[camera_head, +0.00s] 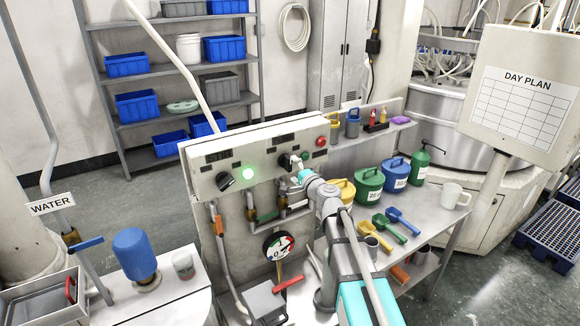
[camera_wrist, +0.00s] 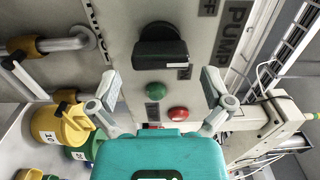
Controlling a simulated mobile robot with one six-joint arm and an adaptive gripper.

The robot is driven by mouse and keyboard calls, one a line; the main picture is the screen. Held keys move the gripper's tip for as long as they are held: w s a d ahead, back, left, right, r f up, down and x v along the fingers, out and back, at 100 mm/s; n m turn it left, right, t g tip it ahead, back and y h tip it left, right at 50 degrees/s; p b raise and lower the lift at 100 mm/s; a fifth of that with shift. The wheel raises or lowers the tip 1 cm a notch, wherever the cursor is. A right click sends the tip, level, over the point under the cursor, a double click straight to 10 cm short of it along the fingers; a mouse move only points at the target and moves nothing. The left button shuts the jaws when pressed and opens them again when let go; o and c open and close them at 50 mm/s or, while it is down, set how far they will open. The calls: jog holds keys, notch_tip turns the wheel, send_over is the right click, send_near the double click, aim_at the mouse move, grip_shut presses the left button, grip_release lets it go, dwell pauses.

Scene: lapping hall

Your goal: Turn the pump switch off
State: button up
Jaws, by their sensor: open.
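The pump switch is a black rotary knob (camera_wrist: 161,48) on a pale panel in the wrist view, beside a large PUMP label (camera_wrist: 232,32). Its grip bar lies across the wrist picture. A dark green lamp (camera_wrist: 156,91) and a red button (camera_wrist: 178,113) sit beside it. In the head view the knob (camera_head: 286,161) is on the right half of the control box (camera_head: 205,183), partly hidden by my gripper (camera_head: 298,167). My gripper (camera_wrist: 161,82) is open, its two fingers apart in front of the panel, with nothing between them. I see no contact with the knob.
A pressure gauge (camera_head: 279,246) and pipes are below. Yellow, green and blue cans and scoops crowd the table (camera_head: 440,222) at right. A blue-topped item (camera_head: 131,252) stands at left.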

jog(key=v, duration=0.8)
jog(key=shift+s+d, duration=0.15)
jog(key=shift+s, duration=0.15)
jog(key=shift+f, duration=0.1)
jog(key=s+a+f+n+g, duration=0.2)
jog(key=s+f+n+g, duration=0.7)
jog(key=s+f, duration=0.15)
jog(key=s+d+f+n+g+h+b, duration=0.1)
jog(key=s+d+f+n+g+h, duration=0.1)
jog(key=s+d+f+g+h, duration=0.4)
jog(key=s+d+f+h, duration=0.3)
jog(key=s+d, duration=0.3)
jog(key=shift+f+n+g, duration=0.2)
jog(key=shift+n+g, duration=0.1)
jog(key=shift+n, duration=0.1)
